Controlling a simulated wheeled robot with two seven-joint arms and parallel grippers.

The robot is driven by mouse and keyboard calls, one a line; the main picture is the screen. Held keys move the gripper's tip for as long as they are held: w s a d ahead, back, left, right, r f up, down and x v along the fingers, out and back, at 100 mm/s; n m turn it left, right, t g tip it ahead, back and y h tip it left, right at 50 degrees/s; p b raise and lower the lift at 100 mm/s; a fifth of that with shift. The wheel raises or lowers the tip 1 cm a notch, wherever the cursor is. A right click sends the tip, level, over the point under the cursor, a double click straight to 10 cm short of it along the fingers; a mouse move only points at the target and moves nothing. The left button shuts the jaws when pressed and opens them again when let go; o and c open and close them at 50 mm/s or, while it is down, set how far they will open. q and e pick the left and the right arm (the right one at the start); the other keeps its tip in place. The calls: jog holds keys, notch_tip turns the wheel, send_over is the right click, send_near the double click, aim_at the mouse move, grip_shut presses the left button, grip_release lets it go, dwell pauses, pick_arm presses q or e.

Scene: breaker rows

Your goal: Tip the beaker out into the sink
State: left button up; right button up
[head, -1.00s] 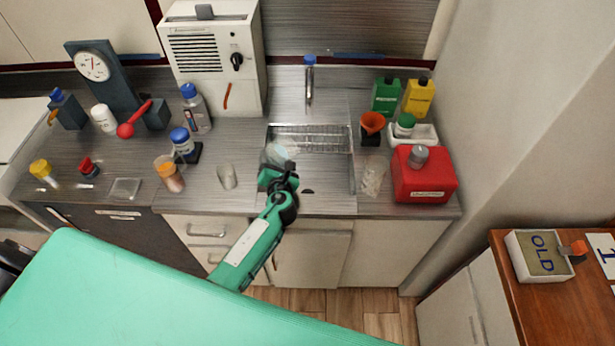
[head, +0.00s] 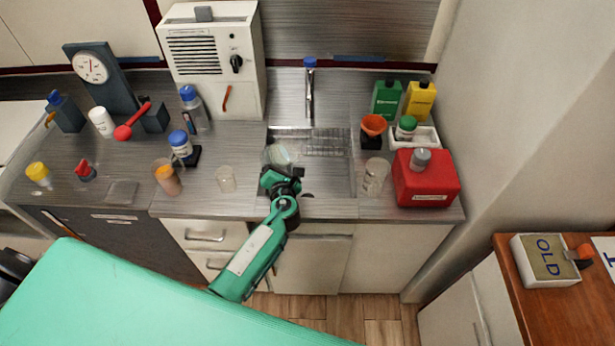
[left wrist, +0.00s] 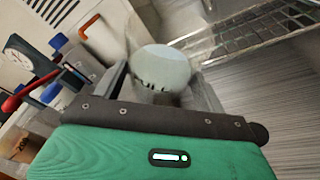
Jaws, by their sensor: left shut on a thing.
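A clear beaker (head: 279,154) with something pale blue in it is held in my left gripper (head: 281,173). It is over the left part of the metal sink (head: 330,178), below the faucet (head: 310,90). In the left wrist view the beaker (left wrist: 160,72) sits between the fingers, its pale blue contents showing as a rounded patch. It looks tilted there, but that view is itself tilted, so I cannot tell how far. The gripper hides part of the beaker in the head view. My right gripper is not in view.
An empty-looking glass (head: 226,180) and a brown-filled cup (head: 167,178) stand left of the sink. Another clear glass (head: 374,177) and a red canister (head: 427,180) stand to its right. A wire rack (head: 325,143) spans the sink's back.

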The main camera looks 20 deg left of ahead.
aim_at(284, 163)
pick_arm(q)
jog(key=shift+r+m+t+y+b, duration=0.6)
jog(key=shift+r+m+b, duration=0.5)
jog(key=shift+m+b, duration=0.7)
dwell(1.5)
jog(key=shift+d+f+m+t+b, duration=0.1)
jog(key=shift+f+m+t+b, duration=0.45)
jog(key=shift+b, duration=1.05)
dwell(0.3)
jog(key=shift+d+r+m+t+p, duration=0.5)
jog(key=shift+d+r+m, duration=0.2)
jog(key=shift+m, duration=0.45)
dwell(0.6)
jog(key=shift+d+r+m+p, duration=0.1)
jog(key=shift+r+m+p, duration=0.2)
jog(key=shift+m, duration=0.3)
dwell(0.5)
